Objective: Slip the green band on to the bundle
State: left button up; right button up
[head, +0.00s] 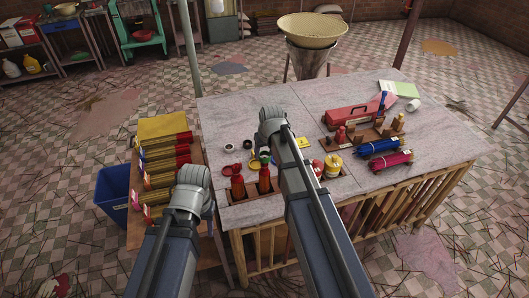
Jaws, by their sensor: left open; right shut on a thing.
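My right gripper (266,150) points down over the table's front left, partly hidden behind its own wrist. Two red bundles stand upright in holders at the table's front left edge, the left one (237,187) and the right one (264,181). The band appears just behind and above the right bundle; I cannot tell if they touch. My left gripper (188,212) is open, left of the table beside the side rack; its fingers are mostly hidden by its wrist.
The side rack (158,160) holds several yellow and red bundles. A blue bin (112,193) stands left of it. Small rings (230,146), a red toolbox (351,117), a blue bundle (378,147) and a magenta bundle (390,161) lie on the table. The table's back left is clear.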

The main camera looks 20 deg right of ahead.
jog(key=shift+f+b, duration=1.05)
jog(key=shift+f, duration=0.15)
jog(key=o, duration=0.9)
jog(key=shift+o, duration=0.2)
jog(key=shift+r+p, duration=3.6)
jog(key=shift+f, duration=0.1)
